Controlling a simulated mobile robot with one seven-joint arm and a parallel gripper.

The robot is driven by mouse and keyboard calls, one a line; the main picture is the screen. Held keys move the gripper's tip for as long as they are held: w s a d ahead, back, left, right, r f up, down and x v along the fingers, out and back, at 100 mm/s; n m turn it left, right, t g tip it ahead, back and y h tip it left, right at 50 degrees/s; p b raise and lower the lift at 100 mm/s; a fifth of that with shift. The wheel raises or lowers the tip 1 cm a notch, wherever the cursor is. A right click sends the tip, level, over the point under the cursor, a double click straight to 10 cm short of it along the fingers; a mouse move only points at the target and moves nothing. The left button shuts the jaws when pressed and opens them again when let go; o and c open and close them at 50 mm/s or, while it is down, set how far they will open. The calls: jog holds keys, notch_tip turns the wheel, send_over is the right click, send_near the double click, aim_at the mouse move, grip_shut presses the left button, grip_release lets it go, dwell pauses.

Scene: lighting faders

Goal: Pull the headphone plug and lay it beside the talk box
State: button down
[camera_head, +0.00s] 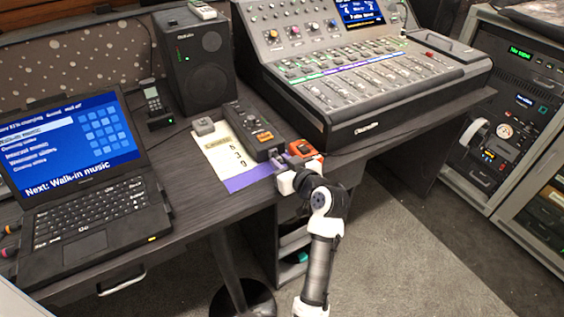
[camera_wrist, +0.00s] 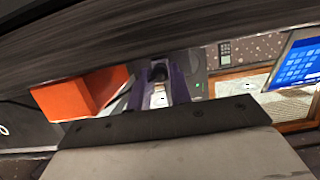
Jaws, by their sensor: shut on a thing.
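The talk box (camera_head: 249,130) is a long dark unit with an orange button, lying on a pale sheet with a purple front strip near the desk's front edge. My gripper (camera_head: 279,167) is at the box's front end, by the desk edge. In the wrist view my gripper (camera_wrist: 160,78) has its purple fingers around a small dark piece, the headphone plug (camera_wrist: 158,72), and is shut on it. The plug is mostly hidden by the fingers. I cannot tell whether it is still seated in the box.
An orange box (camera_head: 304,150) sits just right of my gripper; it is also close in the wrist view (camera_wrist: 78,95). The mixing console (camera_head: 365,75) stands at right, the laptop (camera_head: 85,180) at left, a speaker (camera_head: 195,62) behind. Bare desk (camera_head: 185,180) shows left of the sheet.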

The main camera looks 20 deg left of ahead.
jog(key=shift+s+d, duration=0.7)
jog(key=shift+d, duration=0.2)
jog(key=shift+s+d, duration=0.65)
jog(key=shift+d, duration=0.2)
jog(key=shift+r, duration=0.1)
